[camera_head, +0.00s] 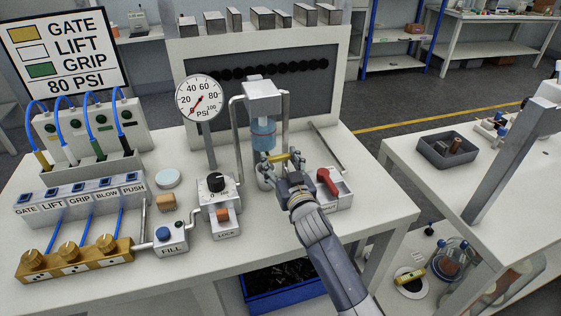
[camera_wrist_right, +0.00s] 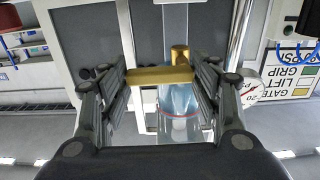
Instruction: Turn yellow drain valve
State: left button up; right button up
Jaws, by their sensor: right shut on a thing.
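The yellow drain valve (camera_head: 283,157) sits below the clear bowl (camera_head: 263,133) with bluish liquid, under the grey filter head. In the right wrist view the valve (camera_wrist_right: 160,76) shows as a yellow bar with a round knob, lying crosswise between the two fingers. My right gripper (camera_head: 286,165) comes up from the front and is shut on the yellow drain valve; its fingers (camera_wrist_right: 160,80) stand on either side of the bar. The bowl (camera_wrist_right: 178,100) is behind the valve there. The gripper hides part of the valve in the head view. My left gripper is not in view.
A pressure gauge (camera_head: 199,97) and a lock box with a black knob (camera_head: 216,182) stand left of the bowl. A red-handled valve box (camera_head: 328,183) is close on the right. The fill box (camera_head: 170,238) is at front left. A blue bin (camera_head: 285,284) is below.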

aim_at(269, 148)
jog(key=n, duration=0.1)
jog(key=r+n+p, duration=0.1)
jog(key=n, duration=0.1)
jog(key=shift+a+n, duration=0.1)
jog(key=shift+n, duration=0.2)
jog(key=n, duration=0.3)
jog(key=shift+s+a+r+n+p, duration=0.1)
jog(key=shift+a+r+n+p, duration=0.1)
jog(key=shift+r+n+p, duration=0.15)
jog(key=n, duration=0.3)
jog(key=shift+s+a+r+n, duration=0.1)
jog(key=shift+a+r+n, duration=0.1)
jog(key=shift+a+n, duration=0.1)
jog(key=shift+s+a+r+n+p, duration=0.1)
jog(key=shift+a+n+p, duration=0.1)
jog(key=shift+n, duration=0.75)
jog(key=shift+a+r+n+p, duration=0.1)
jog(key=shift+a+n+p, duration=0.1)
jog(key=shift+n, duration=0.7)
jog(key=o, duration=1.1)
jog(key=shift+c, duration=0.2)
jog(key=shift+s, duration=0.1)
